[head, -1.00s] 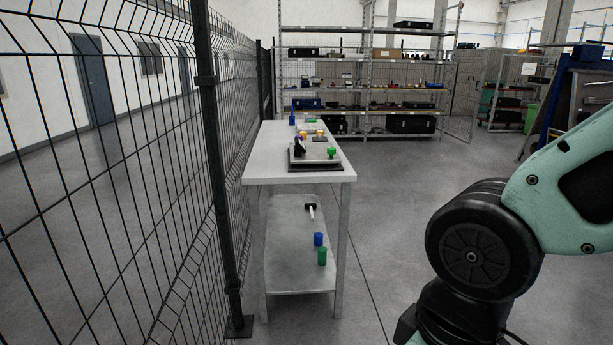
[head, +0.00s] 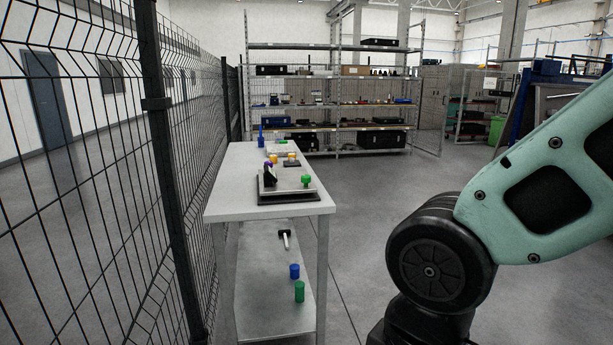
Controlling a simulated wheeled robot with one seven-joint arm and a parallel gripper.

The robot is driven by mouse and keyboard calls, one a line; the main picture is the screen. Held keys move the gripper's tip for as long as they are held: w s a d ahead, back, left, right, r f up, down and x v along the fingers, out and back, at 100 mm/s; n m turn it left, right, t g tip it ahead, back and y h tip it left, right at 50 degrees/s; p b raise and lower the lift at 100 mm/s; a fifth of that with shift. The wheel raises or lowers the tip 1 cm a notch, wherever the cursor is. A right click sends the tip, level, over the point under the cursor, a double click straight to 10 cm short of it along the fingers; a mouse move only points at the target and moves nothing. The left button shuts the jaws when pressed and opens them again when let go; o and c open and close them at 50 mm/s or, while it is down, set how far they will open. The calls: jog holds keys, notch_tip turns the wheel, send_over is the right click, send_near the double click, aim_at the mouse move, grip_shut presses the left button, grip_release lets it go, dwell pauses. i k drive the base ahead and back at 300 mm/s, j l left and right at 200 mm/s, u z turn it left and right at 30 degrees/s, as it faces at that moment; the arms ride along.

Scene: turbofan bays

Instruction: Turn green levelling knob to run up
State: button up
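The green levelling knob (head: 306,181) stands upright at the right end of a small plate device (head: 289,190) on a black base, near the front edge of the white table. A black part with a purple top stands at the device's left end. Part of my teal and black arm fills the right side of the view, apart from the table. My gripper is outside the frame, so its fingers are hidden. Which way the knob is turned is too small to tell.
The white table (head: 232,207) stands along a dark mesh fence (head: 165,105). Its lower shelf holds a hammer-like tool (head: 285,239), a blue cylinder (head: 294,271) and a green cylinder (head: 299,292). Yellow and blue items stand farther back on top. Floor to the table's right is clear.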

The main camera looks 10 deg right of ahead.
aim_at(305, 179)
jog(key=i+z, duration=0.15)
jog(key=i, duration=0.5)
jog(key=i+j+z, duration=0.1)
jog(key=i, duration=0.55)
jog(key=j, duration=0.1)
